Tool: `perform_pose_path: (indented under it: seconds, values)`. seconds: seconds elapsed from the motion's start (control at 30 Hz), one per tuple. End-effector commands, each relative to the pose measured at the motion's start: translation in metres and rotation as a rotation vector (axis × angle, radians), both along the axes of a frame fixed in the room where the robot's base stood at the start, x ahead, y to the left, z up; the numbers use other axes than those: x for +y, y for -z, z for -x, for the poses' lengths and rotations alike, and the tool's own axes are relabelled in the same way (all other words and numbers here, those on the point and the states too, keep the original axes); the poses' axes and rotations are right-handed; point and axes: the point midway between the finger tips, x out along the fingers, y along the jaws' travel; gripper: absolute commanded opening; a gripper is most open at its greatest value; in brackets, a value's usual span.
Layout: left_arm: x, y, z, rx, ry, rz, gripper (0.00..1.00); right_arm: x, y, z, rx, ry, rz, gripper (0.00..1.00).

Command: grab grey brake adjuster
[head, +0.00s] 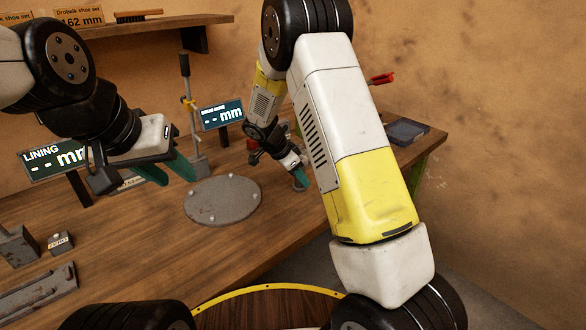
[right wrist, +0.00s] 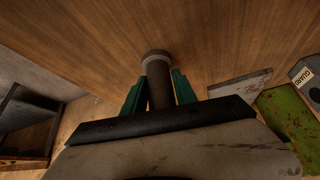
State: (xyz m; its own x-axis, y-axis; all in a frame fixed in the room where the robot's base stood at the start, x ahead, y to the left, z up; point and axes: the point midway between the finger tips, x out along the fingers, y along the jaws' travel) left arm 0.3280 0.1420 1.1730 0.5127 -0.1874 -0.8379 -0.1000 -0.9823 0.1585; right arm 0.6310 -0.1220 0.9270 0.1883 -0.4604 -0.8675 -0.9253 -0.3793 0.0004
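The grey brake adjuster shows in the right wrist view as a dark grey rod with a wider, lighter round end (right wrist: 157,56). It lies between the two green fingers of my right gripper (right wrist: 160,85).
A round grey plate (head: 222,200) lies on the wooden bench (head: 150,235). A lever stand (head: 190,110), a LINING display (head: 50,160) and another mm display (head: 221,114) stand behind. Grey blocks are at the left. A dark flat item (head: 407,131) is at the right end.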

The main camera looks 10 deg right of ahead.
Motion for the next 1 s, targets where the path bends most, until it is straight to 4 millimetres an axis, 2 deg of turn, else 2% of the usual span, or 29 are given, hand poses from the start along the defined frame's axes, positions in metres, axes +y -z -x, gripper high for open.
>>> perform_pose_path:
  seconds: [0.03, 0.1, 0.13, 0.63, 0.77, 0.93, 1.0]
  values:
    - [0.0, 0.0, 0.0, 0.0, 0.0, 0.0, 0.36, 0.0, 0.0, 0.0, 0.0, 0.0, 0.0, 0.17]
    - [0.0, 0.0, 0.0, 0.0, 0.0, 0.0, 0.36, 0.0, 0.0, 0.0, 0.0, 0.0, 0.0, 0.03]
    - [0.0, 0.0, 0.0, 0.0, 0.0, 0.0, 0.36, 0.0, 0.0, 0.0, 0.0, 0.0, 0.0, 0.0]
    - [0.0, 0.0, 0.0, 0.0, 0.0, 0.0, 0.36, 0.0, -0.005, -0.001, -0.002, 0.0, 0.0, 0.0]
    - [0.0, 0.0, 0.0, 0.0, 0.0, 0.0, 0.36, 0.0, -0.016, -0.001, -0.006, 0.0, -0.001, 0.0]
    - [0.0, 0.0, 0.0, 0.0, 0.0, 0.0, 0.36, 0.001, -0.04, -0.001, -0.006, 0.0, -0.003, 0.0]
    - [0.0, 0.0, 0.0, 0.0, 0.0, 0.0, 0.36, 0.009, -0.039, 0.014, -0.001, -0.005, 0.0, 0.0]
